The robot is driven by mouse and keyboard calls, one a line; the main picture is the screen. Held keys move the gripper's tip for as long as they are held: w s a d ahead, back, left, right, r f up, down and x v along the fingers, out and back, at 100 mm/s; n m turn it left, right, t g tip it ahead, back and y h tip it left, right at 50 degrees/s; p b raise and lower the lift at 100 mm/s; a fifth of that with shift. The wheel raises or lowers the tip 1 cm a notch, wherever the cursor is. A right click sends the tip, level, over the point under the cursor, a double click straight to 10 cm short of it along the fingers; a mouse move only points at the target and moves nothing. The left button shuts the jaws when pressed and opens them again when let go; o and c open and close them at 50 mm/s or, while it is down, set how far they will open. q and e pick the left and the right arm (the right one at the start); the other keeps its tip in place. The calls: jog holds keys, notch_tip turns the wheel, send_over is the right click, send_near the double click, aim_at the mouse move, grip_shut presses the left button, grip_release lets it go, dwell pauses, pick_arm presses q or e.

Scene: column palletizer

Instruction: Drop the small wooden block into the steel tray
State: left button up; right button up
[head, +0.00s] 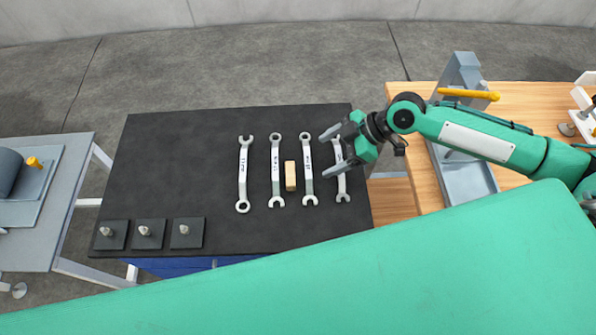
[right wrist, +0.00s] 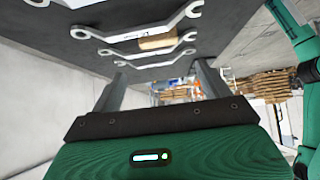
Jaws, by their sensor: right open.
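The small wooden block (head: 290,175) lies on the dark table mat between two wrenches. It also shows in the right wrist view (right wrist: 158,42), partly behind a wrench. My right gripper (head: 330,153) is open and empty, to the right of the block and over the rightmost wrench. Its two fingers show in the right wrist view (right wrist: 160,80), apart with nothing between them. The steel tray (head: 468,185) is on the wooden bench at the right, partly hidden by my right arm and a green surface. My left gripper is not in view.
Several wrenches (head: 244,175) lie in a row on the black mat (head: 180,165), on both sides of the block. Dark square plates with pegs (head: 148,234) sit at its front left. A grey fixture (head: 460,72) with a yellow handle stands behind the tray. The mat's left half is mostly clear.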

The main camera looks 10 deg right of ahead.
jog(key=p, duration=0.2)
send_near(290, 173)
jog(key=x, duration=0.4)
jog(key=shift+s+a+f, duration=0.15)
jog(key=shift+a+f, duration=0.1)
jog(key=shift+a+f+p, duration=0.3)
jog(key=shift+a+p, duration=0.15)
jog(key=shift+p, duration=0.25)
jog(key=p+x, duration=0.2)
jog(key=x, duration=0.1)
jog(key=shift+w+f, duration=0.1)
jog(key=shift+w, duration=0.15)
jog(key=shift+a+f, duration=0.35)
jog(key=shift+f, duration=0.2)
jog(key=shift+c, duration=0.5)
jog(key=c, duration=0.7)
jog(key=shift+r, duration=0.15)
